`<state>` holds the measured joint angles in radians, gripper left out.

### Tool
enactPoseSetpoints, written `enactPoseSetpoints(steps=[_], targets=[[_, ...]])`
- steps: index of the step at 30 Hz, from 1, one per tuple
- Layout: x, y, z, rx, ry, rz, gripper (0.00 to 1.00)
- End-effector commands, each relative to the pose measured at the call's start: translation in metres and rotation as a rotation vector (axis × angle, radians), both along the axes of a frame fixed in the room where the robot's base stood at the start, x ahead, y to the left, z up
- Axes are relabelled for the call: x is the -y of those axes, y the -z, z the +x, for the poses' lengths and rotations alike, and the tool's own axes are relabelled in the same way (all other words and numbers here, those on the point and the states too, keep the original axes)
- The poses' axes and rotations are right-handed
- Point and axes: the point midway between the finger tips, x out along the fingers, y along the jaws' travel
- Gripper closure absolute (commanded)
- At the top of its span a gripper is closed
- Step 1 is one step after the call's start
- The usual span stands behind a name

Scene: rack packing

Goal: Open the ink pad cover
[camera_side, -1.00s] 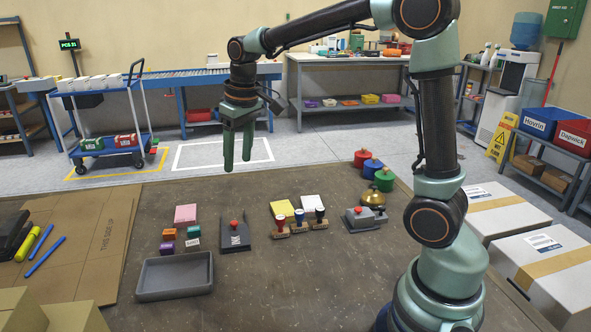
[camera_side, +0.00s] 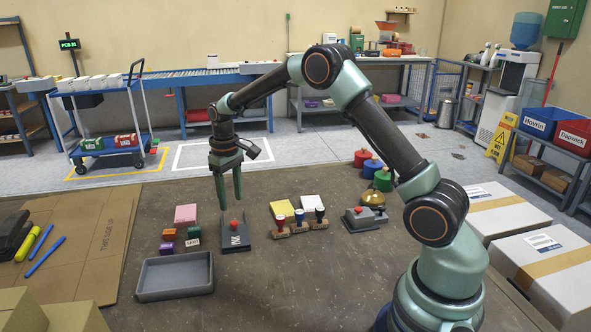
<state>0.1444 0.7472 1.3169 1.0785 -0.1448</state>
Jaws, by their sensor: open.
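The ink pad (camera_side: 235,239) is a dark grey, flat box lettered "INK" on the table. Its cover looks shut and has a small red knob (camera_side: 234,224) on top. My gripper (camera_side: 230,207) points down with its green fingers just above and behind the knob. The fingers are open and empty. I cannot tell whether they touch the cover.
Several stamps (camera_side: 300,226) stand to the right of the pad. Small coloured blocks (camera_side: 168,234) and a pink pad (camera_side: 186,214) lie to the left. A grey tray (camera_side: 175,291) sits in front. A grey device with a red knob (camera_side: 361,218) is further right.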

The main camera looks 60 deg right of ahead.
Motion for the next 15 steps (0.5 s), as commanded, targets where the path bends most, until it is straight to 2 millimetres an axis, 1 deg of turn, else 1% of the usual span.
enactPoseSetpoints(steps=[1,6,10,15], targets=[[0.0,0.012,-0.001,-0.004,0.0,0.001,0.44],[0.0,0.041,-0.001,-0.004,0.0,0.001,0.44],[0.0,0.057,-0.001,-0.002,0.0,0.0,0.44],[0.0,0.066,0.0,0.0,0.0,0.0,0.44]])
